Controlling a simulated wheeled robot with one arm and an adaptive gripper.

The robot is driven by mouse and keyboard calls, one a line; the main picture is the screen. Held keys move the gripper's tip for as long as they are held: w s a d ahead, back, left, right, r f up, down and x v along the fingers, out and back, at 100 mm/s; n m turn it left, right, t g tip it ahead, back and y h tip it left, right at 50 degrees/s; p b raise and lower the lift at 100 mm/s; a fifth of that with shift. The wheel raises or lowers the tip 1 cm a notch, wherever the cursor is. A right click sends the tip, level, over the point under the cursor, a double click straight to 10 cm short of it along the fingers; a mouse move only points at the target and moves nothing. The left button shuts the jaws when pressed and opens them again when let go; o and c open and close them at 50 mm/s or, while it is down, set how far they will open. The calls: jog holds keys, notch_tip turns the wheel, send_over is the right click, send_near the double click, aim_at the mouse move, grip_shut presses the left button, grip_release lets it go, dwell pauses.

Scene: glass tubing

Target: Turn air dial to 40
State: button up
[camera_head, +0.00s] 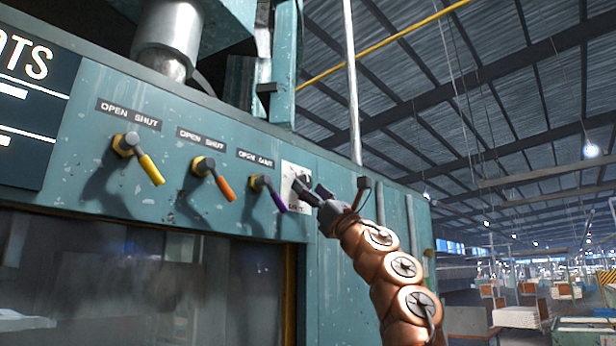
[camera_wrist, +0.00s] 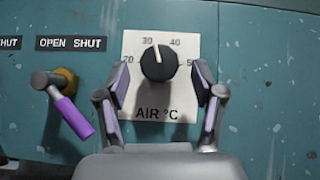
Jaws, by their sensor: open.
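The air dial (camera_wrist: 159,62) is a round black knob with a white pointer line, on a white plate (camera_wrist: 182,104) marked "AIR °C". The pointer points up and slightly left, between 30 and 40 and nearer 30. My gripper (camera_wrist: 160,98) is open, its two fingers on either side of the plate below and beside the knob. In the head view my gripper (camera_head: 312,194) is at the plate and partly hides the dial.
A purple-handled lever (camera_wrist: 70,105) sits left of the dial under an "OPEN SHUT" label. Orange (camera_head: 214,177) and yellow (camera_head: 140,158) levers stand farther left on the teal panel (camera_head: 235,130). A dark window (camera_head: 150,280) lies below. Panel right of the dial is clear.

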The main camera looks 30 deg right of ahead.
jog(key=shift+w+a+r+p, duration=0.15)
jog(key=shift+w+r+p, duration=0.2)
jog(key=shift+w+r, duration=0.15)
jog(key=shift+c, duration=0.2)
jog(key=c, duration=1.1)
